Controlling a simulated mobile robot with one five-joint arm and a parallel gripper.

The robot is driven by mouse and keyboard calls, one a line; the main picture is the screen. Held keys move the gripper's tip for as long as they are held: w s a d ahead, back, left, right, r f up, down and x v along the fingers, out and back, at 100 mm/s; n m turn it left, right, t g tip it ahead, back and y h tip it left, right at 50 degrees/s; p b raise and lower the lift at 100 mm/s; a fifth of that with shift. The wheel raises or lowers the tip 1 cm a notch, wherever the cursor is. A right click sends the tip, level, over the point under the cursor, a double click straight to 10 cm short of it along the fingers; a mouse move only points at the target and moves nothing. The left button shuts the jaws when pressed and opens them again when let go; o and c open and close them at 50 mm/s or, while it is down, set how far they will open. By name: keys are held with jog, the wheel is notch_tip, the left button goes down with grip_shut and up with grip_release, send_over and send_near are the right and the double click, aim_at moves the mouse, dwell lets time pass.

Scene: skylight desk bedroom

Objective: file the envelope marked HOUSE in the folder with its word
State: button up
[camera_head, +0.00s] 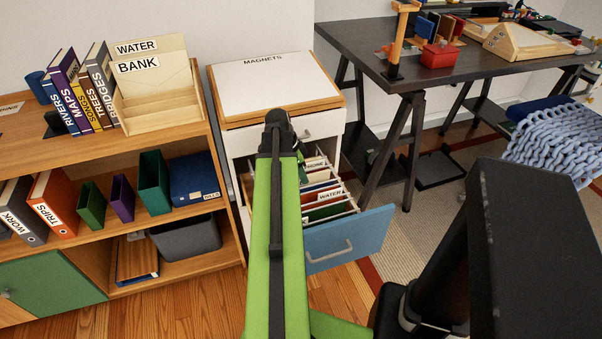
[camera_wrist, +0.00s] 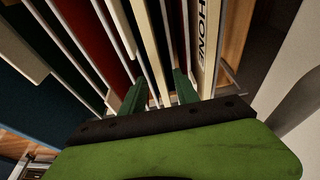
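No envelope with a readable word HOUSE shows in either view. The blue-fronted drawer (camera_head: 349,240) of the white cabinet is pulled out and holds several upright folders. One folder label reads WATER (camera_head: 330,193); a label behind it is partly hidden by my green arm. In the wrist view, a cream folder (camera_wrist: 207,45) shows the letters HONE, perhaps the end of a longer word. My gripper (camera_wrist: 158,92) points down among the folders, its two green fingers apart. Pale upright edges (camera_wrist: 153,50) run between and beyond the fingers; I cannot tell whether one is an envelope.
A cream sorter (camera_head: 165,105) on the wooden shelf unit at left holds envelopes marked WATER and BANK (camera_head: 138,66). A MAGNETS board (camera_head: 275,82) lies on the cabinet. A dark desk (camera_head: 365,45) stands at right. Wooden floor (camera_head: 340,288) shows in front of the drawer.

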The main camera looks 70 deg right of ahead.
jog(key=p+v, duration=1.6)
jog(key=v, duration=0.1)
jog(key=shift+r+p, duration=0.15)
jog(key=shift+p, duration=0.2)
jog(key=shift+w, duration=0.1)
jog(key=w+a+n+t, duration=0.2)
jog(key=w+a+n, duration=0.5)
jog(key=w+a, duration=1.75)
jog(key=w+a+n+y, duration=0.1)
jog(key=w+a+n, duration=0.2)
jog(key=a+n, duration=0.7)
jog(key=w+a+n+y, duration=0.1)
jog(key=w+a+n, duration=0.2)
jog(key=a+n, duration=0.8)
jog(key=a+f, duration=0.1)
jog(key=a, duration=0.9)
jog(key=shift+a+t, duration=0.2)
jog(key=shift+t, duration=0.1)
